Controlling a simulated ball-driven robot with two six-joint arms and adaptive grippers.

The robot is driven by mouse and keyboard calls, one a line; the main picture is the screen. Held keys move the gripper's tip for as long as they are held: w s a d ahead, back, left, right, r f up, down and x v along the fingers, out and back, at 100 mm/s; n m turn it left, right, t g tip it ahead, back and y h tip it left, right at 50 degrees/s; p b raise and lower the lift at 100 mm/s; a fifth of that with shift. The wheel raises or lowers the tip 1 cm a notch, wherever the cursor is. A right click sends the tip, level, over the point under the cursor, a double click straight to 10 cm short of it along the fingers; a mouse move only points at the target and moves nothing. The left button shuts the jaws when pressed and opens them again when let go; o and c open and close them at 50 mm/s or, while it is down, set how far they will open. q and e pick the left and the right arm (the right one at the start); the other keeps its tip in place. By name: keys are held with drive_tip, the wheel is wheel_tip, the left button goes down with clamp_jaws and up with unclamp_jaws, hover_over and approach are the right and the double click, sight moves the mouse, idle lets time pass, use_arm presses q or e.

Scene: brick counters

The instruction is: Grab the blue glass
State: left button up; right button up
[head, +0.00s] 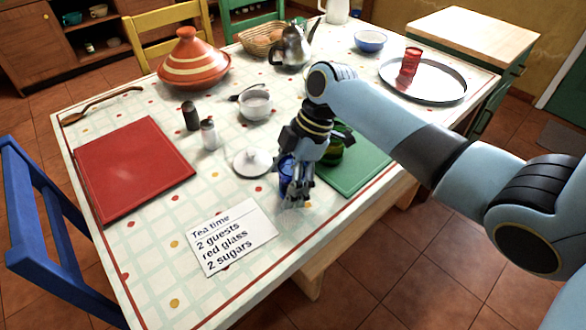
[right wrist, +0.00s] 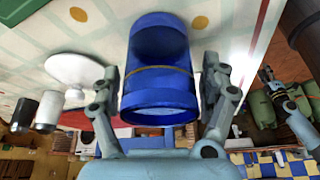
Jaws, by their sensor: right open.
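The blue glass (head: 285,172) stands on the tablecloth at the front edge of the green board, partly hidden by my right gripper (head: 295,192). In the right wrist view the blue glass (right wrist: 158,70) lies between the two spread fingers of my right gripper (right wrist: 160,88).
Close by are a white lid (head: 252,162), a note card (head: 235,238), a dark green item (head: 334,152) on the green board (head: 362,172), and two shakers (head: 208,134). A red board (head: 130,165) lies at left. A red can (head: 409,62) stands on a round tray (head: 440,88).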

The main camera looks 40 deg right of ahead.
drive_tip(key=shift+c, duration=0.4)
drive_tip(key=c, duration=1.3)
